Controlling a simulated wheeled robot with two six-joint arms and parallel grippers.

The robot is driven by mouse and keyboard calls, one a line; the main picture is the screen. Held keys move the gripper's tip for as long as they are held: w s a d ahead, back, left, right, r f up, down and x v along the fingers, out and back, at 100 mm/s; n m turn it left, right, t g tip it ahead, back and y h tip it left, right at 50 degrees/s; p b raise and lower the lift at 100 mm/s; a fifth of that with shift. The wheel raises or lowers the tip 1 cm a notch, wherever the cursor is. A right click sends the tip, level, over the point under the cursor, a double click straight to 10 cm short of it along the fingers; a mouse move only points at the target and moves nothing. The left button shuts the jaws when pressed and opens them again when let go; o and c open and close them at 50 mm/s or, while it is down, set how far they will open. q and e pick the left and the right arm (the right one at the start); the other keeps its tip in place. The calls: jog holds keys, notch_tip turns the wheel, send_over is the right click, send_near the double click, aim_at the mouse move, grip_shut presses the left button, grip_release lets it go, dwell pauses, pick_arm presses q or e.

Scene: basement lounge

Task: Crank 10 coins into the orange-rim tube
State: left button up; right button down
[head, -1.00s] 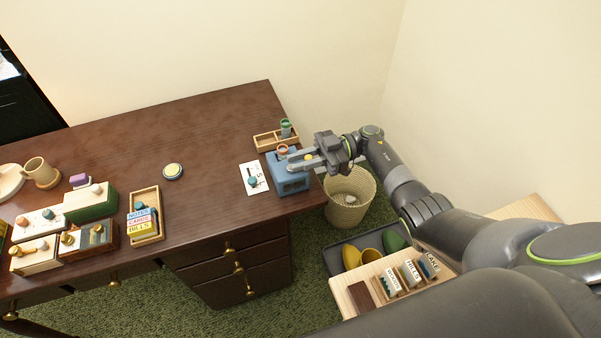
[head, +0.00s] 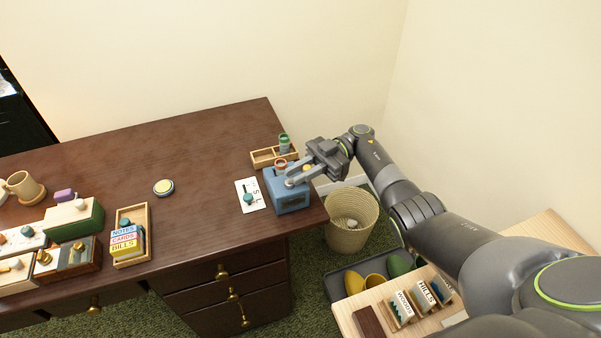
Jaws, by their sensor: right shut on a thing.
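A blue box-shaped coin device (head: 292,201) stands at the right end of the dark desk. The orange-rim tube (head: 281,162) shows at its back edge, between the device and a small wooden tray; its lower part is hidden. My right gripper (head: 294,178) reaches in from the right over the top of the device. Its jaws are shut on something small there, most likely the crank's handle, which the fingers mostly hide. Coins cannot be made out. My left gripper is not in view.
A wooden tray (head: 262,158) with a green-topped tube (head: 284,142) stands behind the device. A white card (head: 243,190) with a teal knob lies left of it. A wicker basket (head: 350,234) stands on the floor beyond the desk's right edge. The desk's middle is mostly clear.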

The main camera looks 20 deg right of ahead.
jog(key=c, duration=1.3)
grip_release()
